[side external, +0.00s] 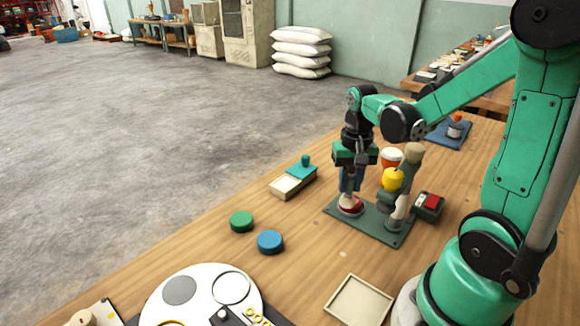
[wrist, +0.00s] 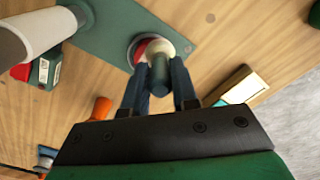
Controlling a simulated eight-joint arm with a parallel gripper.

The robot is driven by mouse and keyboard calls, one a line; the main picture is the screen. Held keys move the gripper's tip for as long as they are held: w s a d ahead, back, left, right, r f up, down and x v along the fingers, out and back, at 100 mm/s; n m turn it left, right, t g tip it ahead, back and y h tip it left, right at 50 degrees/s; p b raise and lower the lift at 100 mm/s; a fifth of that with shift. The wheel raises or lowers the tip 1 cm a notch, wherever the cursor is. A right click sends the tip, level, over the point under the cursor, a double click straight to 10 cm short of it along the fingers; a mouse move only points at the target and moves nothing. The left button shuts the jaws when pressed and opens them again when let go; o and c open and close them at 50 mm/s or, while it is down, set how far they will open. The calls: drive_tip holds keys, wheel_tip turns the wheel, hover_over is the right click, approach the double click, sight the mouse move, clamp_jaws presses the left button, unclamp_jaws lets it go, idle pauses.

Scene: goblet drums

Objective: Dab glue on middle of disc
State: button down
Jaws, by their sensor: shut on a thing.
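A red disc (side external: 352,209) lies in a pale round seat on a dark green base plate (side external: 375,231). It also shows in the wrist view (wrist: 140,48), partly hidden by the tool. My gripper (side external: 351,182) points down over it, its blue fingers shut on a dabber with a dark green handle (wrist: 158,76). The dabber's cream rounded head (wrist: 161,47) is at the disc; whether it touches cannot be told. In the side view the cream head (side external: 347,200) sits just above the red.
A post with a yellow knob (side external: 392,179) rises from the plate, close right of my gripper. A red-and-green box (side external: 428,205) stands beside it. A green disc (side external: 241,221), a blue disc (side external: 270,241), an open teal-lidded box (side external: 291,184) and an empty tray (side external: 334,307) lie around.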

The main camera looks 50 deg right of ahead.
drive_tip(key=shift+a+r, duration=0.15)
drive_tip(key=shift+r, duration=3.9)
